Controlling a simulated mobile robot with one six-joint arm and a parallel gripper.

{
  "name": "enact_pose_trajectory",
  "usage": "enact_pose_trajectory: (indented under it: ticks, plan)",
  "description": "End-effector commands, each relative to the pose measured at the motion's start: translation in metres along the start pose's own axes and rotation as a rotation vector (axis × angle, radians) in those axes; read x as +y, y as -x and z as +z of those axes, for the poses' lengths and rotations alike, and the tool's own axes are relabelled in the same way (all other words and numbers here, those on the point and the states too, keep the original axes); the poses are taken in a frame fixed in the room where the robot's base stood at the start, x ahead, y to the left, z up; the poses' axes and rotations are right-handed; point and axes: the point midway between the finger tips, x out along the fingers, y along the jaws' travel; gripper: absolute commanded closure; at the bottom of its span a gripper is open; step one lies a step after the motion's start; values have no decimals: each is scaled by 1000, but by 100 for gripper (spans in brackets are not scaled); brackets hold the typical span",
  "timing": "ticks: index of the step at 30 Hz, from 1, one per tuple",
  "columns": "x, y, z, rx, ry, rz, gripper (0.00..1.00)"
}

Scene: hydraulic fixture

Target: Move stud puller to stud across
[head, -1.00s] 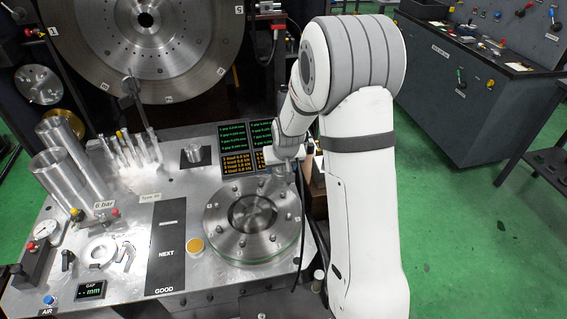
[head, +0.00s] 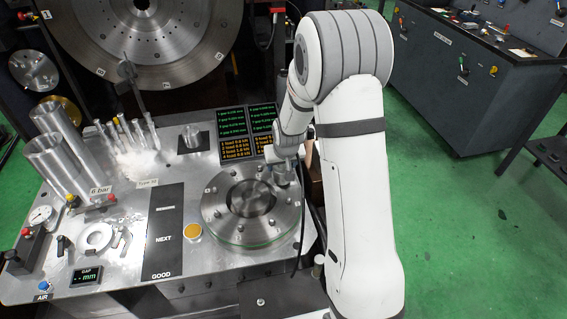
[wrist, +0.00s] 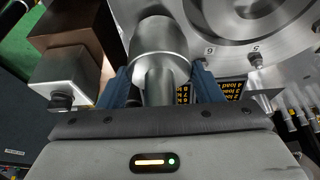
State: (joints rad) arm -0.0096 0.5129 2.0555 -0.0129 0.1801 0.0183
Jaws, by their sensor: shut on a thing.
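The stud puller (wrist: 160,48), a shiny metal cylinder with a narrower lower part, is between the blue fingers of my gripper (wrist: 163,88) in the wrist view. My gripper is shut on it. In the head view my gripper (head: 286,160) hangs over the far right rim of the round metal flange (head: 224,221), with the puller (head: 284,176) below it. Several small studs stand around the flange's numbered rim. In the wrist view one stud (wrist: 255,60) by the number 5 stands on the flange (wrist: 232,50), apart from the puller. I cannot tell whether the puller touches a stud.
Two load and gap screens (head: 248,133) stand just behind the flange. A yellow button (head: 193,232) is to its left. Metal tubes (head: 62,145) and thin upright tools (head: 125,133) stand farther left. A dark block (wrist: 75,38) is close beside my gripper.

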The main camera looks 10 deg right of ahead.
Motion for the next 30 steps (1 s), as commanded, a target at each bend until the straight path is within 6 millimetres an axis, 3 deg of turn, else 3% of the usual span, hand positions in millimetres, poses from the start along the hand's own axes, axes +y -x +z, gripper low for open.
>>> enact_pose_trajectory:
  ticks: [24,25,30]
  plan:
    - [1,-10,3,3,-2,1,100]
    - [1,-9,3,4,-2,1,39]
    - [1,-9,3,2,-2,1,25]
